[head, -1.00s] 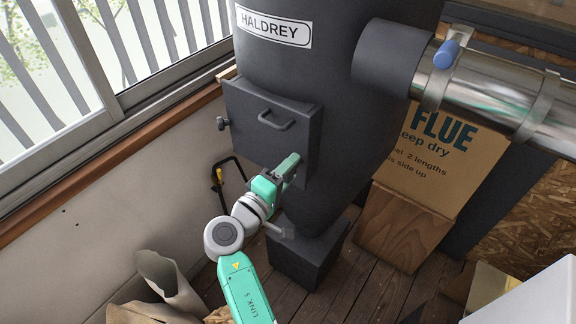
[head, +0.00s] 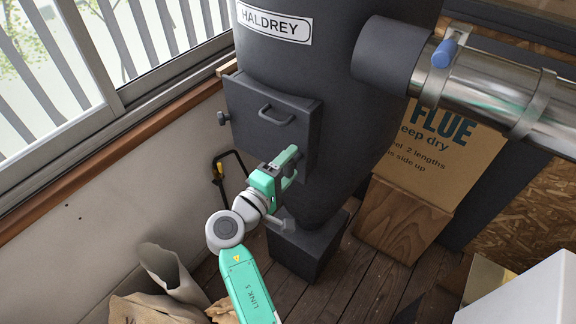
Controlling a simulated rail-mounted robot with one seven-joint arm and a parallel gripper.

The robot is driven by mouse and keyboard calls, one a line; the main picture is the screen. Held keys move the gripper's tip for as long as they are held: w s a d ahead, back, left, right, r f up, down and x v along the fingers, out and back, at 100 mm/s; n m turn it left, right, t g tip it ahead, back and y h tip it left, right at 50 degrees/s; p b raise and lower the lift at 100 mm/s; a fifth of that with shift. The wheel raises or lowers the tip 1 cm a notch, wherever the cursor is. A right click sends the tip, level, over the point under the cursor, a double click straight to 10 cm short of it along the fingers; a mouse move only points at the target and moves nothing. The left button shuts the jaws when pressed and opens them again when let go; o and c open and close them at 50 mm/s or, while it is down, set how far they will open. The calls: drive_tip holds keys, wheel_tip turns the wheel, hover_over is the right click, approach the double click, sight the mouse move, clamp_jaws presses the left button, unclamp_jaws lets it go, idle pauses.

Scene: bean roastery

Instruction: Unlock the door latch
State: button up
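A dark square door (head: 262,138) sits on the front of the dark HALDREY drum. It looks closed. A bar handle (head: 276,115) is fixed on its upper middle. A small dark knob (head: 222,118), which looks like the latch, sticks out past the door's left edge. My gripper (head: 294,165) is in front of the door's lower right corner, below and right of the handle and well right of the knob. Its two green fingers look apart, with nothing between them. I cannot tell whether it touches the door. The gripper hides part of the door's lower edge.
A shiny flue pipe (head: 490,85) runs off the drum's upper right. A cardboard box (head: 455,150) stands behind on a wooden block (head: 398,220). Paper sacks (head: 165,280) lie at lower left. A window ledge (head: 110,140) runs along the left. A white box (head: 520,290) fills the lower right.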

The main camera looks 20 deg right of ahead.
drive_tip(key=shift+o, duration=0.4)
drive_tip(key=v, duration=0.7)
drive_tip(key=shift+s+a, duration=0.25)
drive_tip(key=shift+a, duration=0.1)
drive_tip(key=shift+r, duration=0.1)
drive_tip(key=s+a+r+m+t+y, duration=0.1)
drive_tip(key=a+r+m+t+y, duration=0.25)
drive_tip(key=r, duration=0.55)
drive_tip(key=a+r+m+t+y, duration=0.2)
drive_tip(key=r+t+y, duration=0.2)
drive_tip(key=r, duration=0.6)
drive_tip(key=s+a+r+t+y, duration=0.3)
drive_tip(key=s+r+t+y, duration=0.1)
drive_tip(key=s+r, duration=0.55)
drive_tip(key=s+a+r+t+y, duration=0.4)
drive_tip(key=s+r, duration=0.4)
drive_tip(key=r, duration=0.3)
wheel_tip(320, 180, up, 18)
drive_tip(key=m+p, duration=0.1)
drive_tip(key=p, duration=1.7)
drive_tip(key=shift+w, duration=0.35)
